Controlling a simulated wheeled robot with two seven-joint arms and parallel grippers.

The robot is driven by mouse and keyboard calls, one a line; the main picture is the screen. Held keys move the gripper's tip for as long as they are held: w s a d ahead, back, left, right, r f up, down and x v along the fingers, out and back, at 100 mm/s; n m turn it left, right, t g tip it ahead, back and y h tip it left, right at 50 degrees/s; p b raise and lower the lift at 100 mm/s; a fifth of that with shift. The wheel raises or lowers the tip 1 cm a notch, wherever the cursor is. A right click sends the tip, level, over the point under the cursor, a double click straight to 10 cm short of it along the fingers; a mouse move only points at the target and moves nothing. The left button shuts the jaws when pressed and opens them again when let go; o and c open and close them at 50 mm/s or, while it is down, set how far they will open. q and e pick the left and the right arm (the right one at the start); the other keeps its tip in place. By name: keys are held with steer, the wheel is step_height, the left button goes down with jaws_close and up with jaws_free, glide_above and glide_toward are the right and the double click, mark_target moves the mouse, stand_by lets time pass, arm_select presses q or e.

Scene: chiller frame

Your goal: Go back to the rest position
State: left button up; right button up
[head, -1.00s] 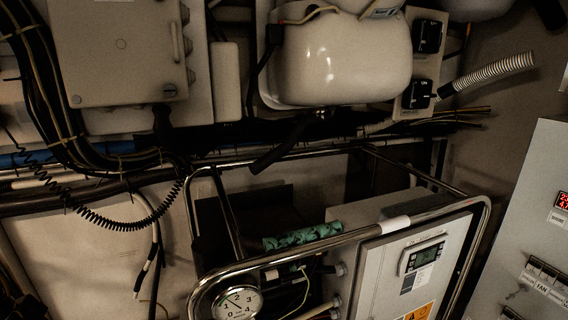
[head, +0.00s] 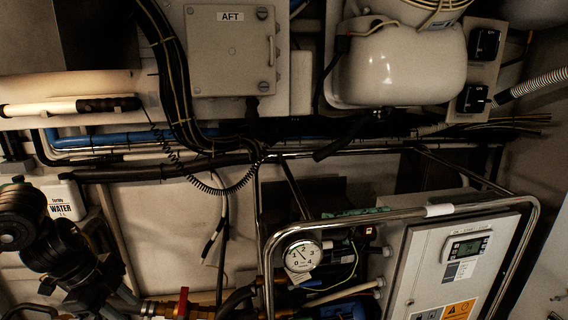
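A dark, jointed arm shape, which looks like my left arm, comes in at the lower left edge in the head view. Its black round joints lead down to grey parts near the bottom edge, where my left gripper (head: 98,292) seems to be. It is too dark there to make out the fingers or whether they hold anything. It shows in front of the pale wall, next to a white water container (head: 64,198). My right gripper is not in view.
A chrome tube frame (head: 400,217) surrounds a grey control box (head: 425,262) and a round gauge (head: 302,256) at the lower right. Pipes, hoses and a coiled cord (head: 215,190) run along the wall. A white tank (head: 402,65) and an AFT box (head: 232,55) hang above.

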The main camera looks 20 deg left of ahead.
arm_select(q)
steer(key=w+a+t, duration=0.3)
steer(key=w+a, duration=0.1)
steer(key=w, duration=0.5)
steer(key=w+a+t, duration=0.3)
steer(key=w+a, duration=0.2)
steer(key=w, duration=0.3)
steer(key=w+a+f+n+t+y, duration=0.2)
steer(key=w+a+f, duration=0.35)
steer(key=f, duration=0.45)
steer(key=s+a+f+n+g+y, duration=0.15)
steer(key=s+f, duration=0.25)
steer(key=f, duration=0.9)
steer(key=s+a+f+n+y, duration=0.1)
steer(key=s+f+n+y, duration=0.2)
steer(key=f, duration=1)
steer(key=s+d+f+n+g, duration=0.2)
steer(key=s+d+f, duration=0.4)
steer(key=s+f, duration=0.5)
steer(key=s+d+f+n+g, duration=0.1)
steer(key=s+d+f+g, duration=0.2)
steer(key=s+d+f, duration=0.55)
steer(key=s+d+f+n+g+h, duration=0.1)
steer(key=s+d+f, duration=0.4)
steer(key=s+d, duration=0.6)
steer(key=s+d+f+n+g+h, duration=0.1)
steer(key=s+d+f+g+h, duration=0.1)
steer(key=s+d+f, duration=0.4)
steer(key=s+d, duration=0.5)
steer(key=s, duration=0.2)
